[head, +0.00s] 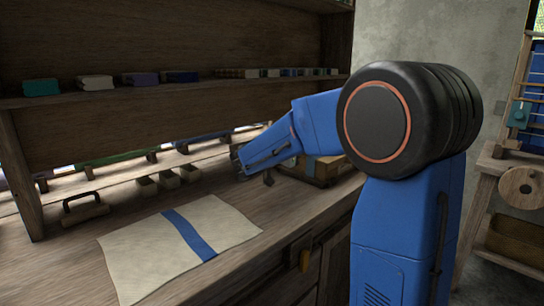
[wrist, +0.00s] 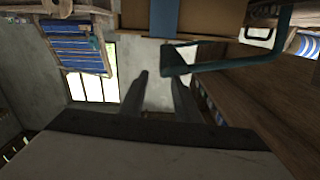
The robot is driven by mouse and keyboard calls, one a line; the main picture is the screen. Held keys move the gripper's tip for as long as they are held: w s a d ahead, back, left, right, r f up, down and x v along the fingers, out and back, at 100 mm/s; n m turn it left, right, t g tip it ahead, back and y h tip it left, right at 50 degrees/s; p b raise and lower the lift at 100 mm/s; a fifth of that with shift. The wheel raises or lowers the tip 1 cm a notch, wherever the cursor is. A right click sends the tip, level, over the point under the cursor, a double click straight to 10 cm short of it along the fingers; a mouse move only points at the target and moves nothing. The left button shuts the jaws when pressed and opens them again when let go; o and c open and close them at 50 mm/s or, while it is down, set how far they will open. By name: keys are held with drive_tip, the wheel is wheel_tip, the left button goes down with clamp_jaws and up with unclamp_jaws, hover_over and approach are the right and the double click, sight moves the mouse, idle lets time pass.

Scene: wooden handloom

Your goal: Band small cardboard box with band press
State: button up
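A tan cardboard box (wrist: 210,18) shows at the top of the wrist view, with a blue strip (wrist: 165,16) across it. A dark teal bar frame (wrist: 228,65), which looks like the press lever, bends around below the box. In the head view the brown press and box (head: 322,168) stand on the bench, partly hidden behind my arm. My gripper (head: 240,160) is over the bench to the left of them. In the wrist view my gripper (wrist: 160,77) has its two fingers apart with nothing between them. The right fingertip is close to the bar; contact is unclear.
A cream cloth with a blue stripe (head: 140,258) lies on the bench front. Small open boxes (head: 168,179) are behind the cloth. A shelf (head: 210,84) holds coloured blocks. A wooden stand (head: 518,195) is at far right.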

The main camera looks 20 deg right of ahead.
drive_tip(key=v, duration=1.8)
idle(1.6)
drive_tip(key=shift+s, duration=0.1)
idle(0.4)
drive_tip(key=s+d+f+n+g+y, duration=0.2)
drive_tip(key=s+d+f+n+y, duration=0.3)
drive_tip(key=s, duration=0.5)
drive_tip(key=s+d+f+n+g+y, duration=0.25)
drive_tip(key=s+f, duration=0.35)
drive_tip(key=s, duration=0.3)
drive_tip(key=s+a+f+n+t+y, duration=0.3)
drive_tip(key=s+a+f+n+y, duration=0.4)
drive_tip(key=s, duration=0.5)
drive_tip(key=shift+s+a+f+y, duration=0.35)
drive_tip(key=shift+a+f+y, duration=0.35)
drive_tip(key=shift+a+y, duration=0.55)
drive_tip(key=shift+n, duration=0.25)
